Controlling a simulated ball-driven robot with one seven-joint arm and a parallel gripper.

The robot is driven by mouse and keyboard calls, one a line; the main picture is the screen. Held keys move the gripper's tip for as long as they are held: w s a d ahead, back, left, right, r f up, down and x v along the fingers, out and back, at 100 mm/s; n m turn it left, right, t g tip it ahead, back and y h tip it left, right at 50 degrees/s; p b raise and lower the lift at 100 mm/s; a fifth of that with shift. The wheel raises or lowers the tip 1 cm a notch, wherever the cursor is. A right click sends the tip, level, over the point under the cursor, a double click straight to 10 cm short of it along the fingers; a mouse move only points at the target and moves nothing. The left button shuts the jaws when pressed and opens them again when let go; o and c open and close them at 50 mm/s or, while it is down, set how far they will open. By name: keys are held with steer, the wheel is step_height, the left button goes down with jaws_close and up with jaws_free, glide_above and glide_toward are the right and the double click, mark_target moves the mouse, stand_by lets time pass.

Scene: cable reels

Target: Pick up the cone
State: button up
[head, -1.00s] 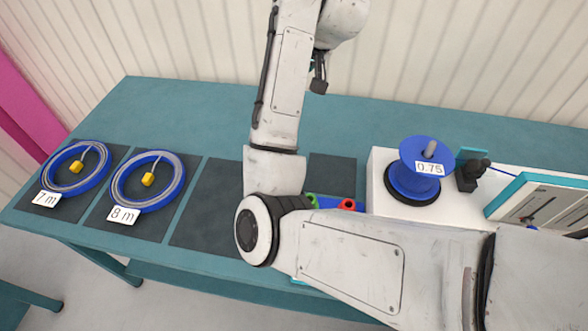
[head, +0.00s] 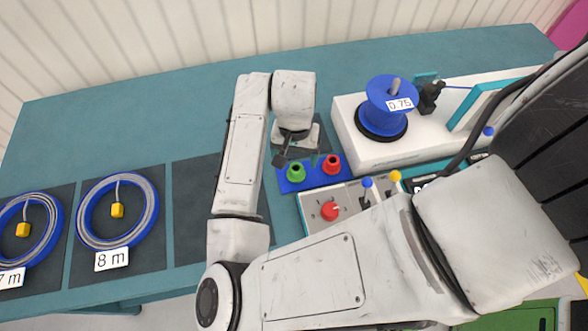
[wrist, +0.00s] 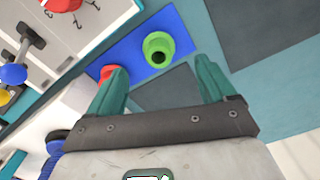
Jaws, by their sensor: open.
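Two hollow, cone-like pieces stand on a blue mat (head: 313,182): a green cone (head: 296,173) and a red cone (head: 331,165). The task does not say which colour. My gripper (wrist: 160,78) is open and empty in the wrist view. There the green cone (wrist: 157,49) appears beyond and between the fingertips, with a dark hole in its top. The red cone (wrist: 107,71) is partly hidden behind the left finger. In the head view my gripper is just behind the cones, its fingers hard to make out.
A control panel (head: 317,205) with a red knob (head: 329,211) and blue and yellow levers is in front of the mat. A blue spool (head: 385,107) marked 0.75 stands on a white machine to the right. A cable coil (head: 117,212) marked 8 m lies left.

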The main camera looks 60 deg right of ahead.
mark_target(296, 168)
steer(key=shift+d+f+p, duration=0.15)
steer(key=shift+f+p, duration=0.5)
steer(key=shift+f, duration=2.85)
steer(key=shift+s, duration=0.1)
steer(key=c, duration=1.1)
steer(key=shift+r, duration=0.15)
steer(key=shift+c, duration=0.2)
